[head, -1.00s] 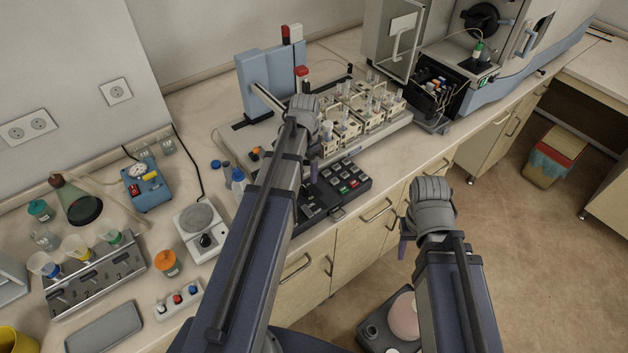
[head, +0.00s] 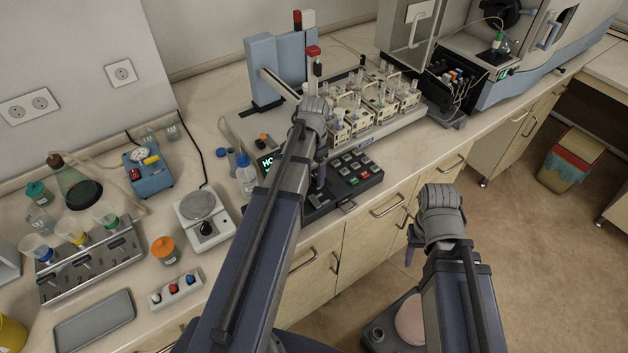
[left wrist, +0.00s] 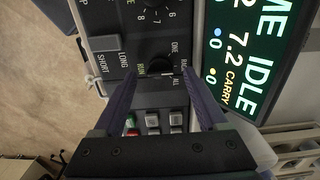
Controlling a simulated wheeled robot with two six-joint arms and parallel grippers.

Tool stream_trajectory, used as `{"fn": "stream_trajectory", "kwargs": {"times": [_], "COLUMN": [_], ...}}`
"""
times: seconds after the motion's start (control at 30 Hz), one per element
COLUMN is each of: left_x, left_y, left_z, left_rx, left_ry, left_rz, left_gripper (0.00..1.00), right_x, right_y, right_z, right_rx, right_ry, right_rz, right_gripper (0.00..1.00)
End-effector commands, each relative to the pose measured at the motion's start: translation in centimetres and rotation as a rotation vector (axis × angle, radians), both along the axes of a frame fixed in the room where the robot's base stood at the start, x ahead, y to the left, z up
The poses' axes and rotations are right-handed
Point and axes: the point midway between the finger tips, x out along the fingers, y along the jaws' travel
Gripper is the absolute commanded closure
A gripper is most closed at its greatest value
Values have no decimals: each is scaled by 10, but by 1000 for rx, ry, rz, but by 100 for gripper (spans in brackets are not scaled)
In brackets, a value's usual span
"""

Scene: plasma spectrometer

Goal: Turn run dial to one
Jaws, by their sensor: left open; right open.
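The run dial (left wrist: 159,65) is a dark round knob on the black control panel in the left wrist view. Small white labels, including ONE and ALL, sit beside it. A pale mark shows at its edge, but I cannot tell its exact setting. My left gripper (left wrist: 160,76) is open, with one purple finger on each side of the dial; I cannot tell whether they touch it. In the head view my left gripper (head: 318,181) is over the panel, and its arm hides the dial. My right gripper (head: 409,247) hangs empty in front of the cabinets, away from the bench.
A lit display (left wrist: 244,50) lies beside the dial in the left wrist view. The keypad (head: 355,170) is right of my left gripper. Racks of tubes (head: 385,100) stand behind it. A bottle (head: 245,175) and a scale (head: 203,215) stand to the left.

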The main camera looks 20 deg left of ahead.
Motion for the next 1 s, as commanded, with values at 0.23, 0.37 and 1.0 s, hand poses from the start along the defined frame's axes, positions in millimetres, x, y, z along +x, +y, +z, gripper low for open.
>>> {"fn": "stream_trajectory", "kwargs": {"times": [0.23, 0.37, 1.0], "left_x": [0, 0, 0], "left_y": [0, 0, 0], "left_z": [-9, -9, -9], "left_rx": [0, 0, 0], "left_ry": [0, 0, 0], "left_rz": [0, 0, 0], "left_gripper": [25, 25, 94], "right_x": [0, 0, 0], "right_y": [0, 0, 0], "right_z": [-9, -9, -9], "right_rx": [0, 0, 0], "right_ry": [0, 0, 0], "right_rz": [0, 0, 0], "right_gripper": [50, 50, 50]}}
